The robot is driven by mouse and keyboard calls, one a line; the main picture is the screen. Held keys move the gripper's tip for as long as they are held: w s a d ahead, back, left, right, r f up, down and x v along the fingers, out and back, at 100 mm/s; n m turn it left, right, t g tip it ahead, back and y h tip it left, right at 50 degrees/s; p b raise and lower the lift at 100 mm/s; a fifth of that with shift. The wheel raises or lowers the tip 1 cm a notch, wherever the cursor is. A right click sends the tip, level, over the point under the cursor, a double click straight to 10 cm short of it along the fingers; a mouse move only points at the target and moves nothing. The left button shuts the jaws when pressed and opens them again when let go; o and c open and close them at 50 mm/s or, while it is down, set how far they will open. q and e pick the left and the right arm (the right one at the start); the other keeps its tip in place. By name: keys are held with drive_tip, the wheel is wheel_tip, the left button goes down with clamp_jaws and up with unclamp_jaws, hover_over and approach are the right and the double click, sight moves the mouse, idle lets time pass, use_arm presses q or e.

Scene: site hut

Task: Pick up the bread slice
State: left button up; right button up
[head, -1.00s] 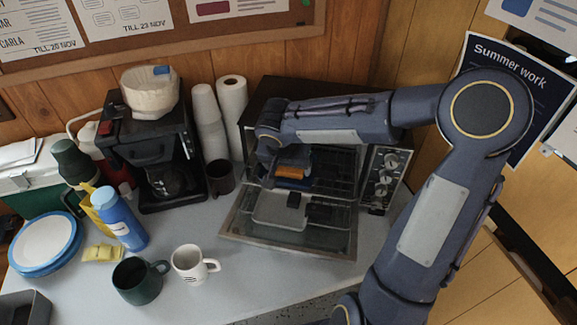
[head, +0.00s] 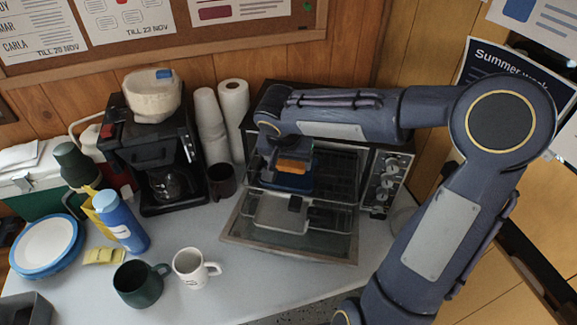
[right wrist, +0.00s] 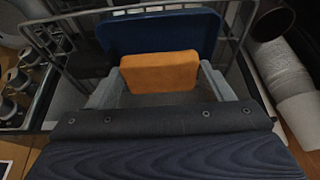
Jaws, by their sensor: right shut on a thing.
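The bread slice (head: 293,167) is a small orange-brown slab in front of the toaster oven's opening. My right gripper (head: 292,162) is shut on it. In the right wrist view, the bread slice (right wrist: 160,72) sits between the two grey fingers of the right gripper (right wrist: 162,80). A dark blue flat piece with rounded corners (head: 287,184) lies just below the bread in the head view. This blue piece (right wrist: 160,32) also shows beyond the bread in the right wrist view. I cannot tell if they touch. My left gripper is out of view.
The toaster oven (head: 386,180) has its glass door (head: 290,249) folded down, with wire racks close around the gripper. A coffee maker (head: 150,155), a dark cup (head: 222,181) and stacked white cups (head: 211,125) stand to its left. Two mugs (head: 190,268) stand in front.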

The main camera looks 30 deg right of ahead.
drive_tip(key=s+a+r+b, duration=0.1)
drive_tip(key=s+a+r, duration=0.6)
drive_tip(key=s+r, duration=0.2)
drive_tip(key=s, duration=0.2)
drive_tip(key=shift+s, duration=0.35)
